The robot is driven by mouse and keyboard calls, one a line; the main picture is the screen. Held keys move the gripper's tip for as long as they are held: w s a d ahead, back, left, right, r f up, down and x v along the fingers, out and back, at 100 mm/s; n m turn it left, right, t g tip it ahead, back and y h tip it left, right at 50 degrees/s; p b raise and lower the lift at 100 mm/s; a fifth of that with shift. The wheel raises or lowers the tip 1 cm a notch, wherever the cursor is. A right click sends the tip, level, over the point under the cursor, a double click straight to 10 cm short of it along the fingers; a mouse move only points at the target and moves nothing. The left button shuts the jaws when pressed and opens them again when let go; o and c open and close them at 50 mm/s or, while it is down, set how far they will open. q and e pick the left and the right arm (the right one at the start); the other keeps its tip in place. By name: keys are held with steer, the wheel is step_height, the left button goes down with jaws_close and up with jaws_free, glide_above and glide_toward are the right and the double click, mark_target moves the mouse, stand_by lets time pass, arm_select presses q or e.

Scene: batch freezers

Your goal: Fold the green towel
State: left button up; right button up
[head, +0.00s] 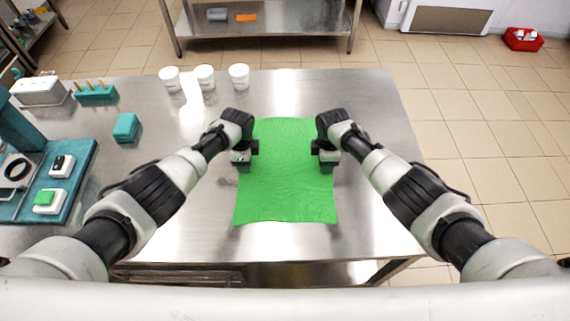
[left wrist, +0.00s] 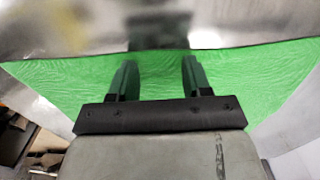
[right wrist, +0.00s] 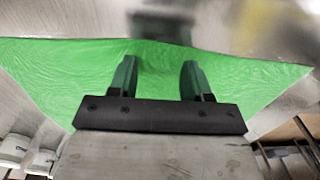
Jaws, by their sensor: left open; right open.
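The green towel (head: 284,190) lies spread out flat on the metal table, a long rectangle with its near edge close to the table's front. My left gripper (head: 254,148) is at the towel's left edge and my right gripper (head: 315,149) is at its right edge, both around the middle to far part. In the left wrist view the two fingers (left wrist: 160,72) are apart with the towel's edge (left wrist: 250,85) beneath them. In the right wrist view the fingers (right wrist: 160,75) are also apart over the towel's edge (right wrist: 70,75). Whether the fingertips touch the cloth is hard to tell.
Several white tubs, three of them clear at the back: one is the tub (head: 239,77). A teal box (head: 126,127), a teal holder (head: 95,93) and a teal tray (head: 80,170) stand on the left. The metal table (head: 375,100) is bare right of the towel.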

arm_select(q)
steer(key=shift+w+f, duration=0.1)
arm_select(e)
steer(key=shift+w+f, duration=0.1)
arm_select(q)
steer(key=shift+f, duration=0.2)
arm_select(e)
steer(key=shift+f, duration=0.2)
arm_select(q)
steer(key=shift+r, duration=0.15)
steer(key=shift+c, duration=1)
arm_select(e)
steer(key=shift+r, duration=0.1)
steer(key=shift+c, duration=1)
arm_select(q)
jaws_close()
arm_select(e)
jaws_close()
arm_select(q)
steer(key=shift+r, duration=0.1)
arm_select(e)
steer(key=shift+r, duration=0.15)
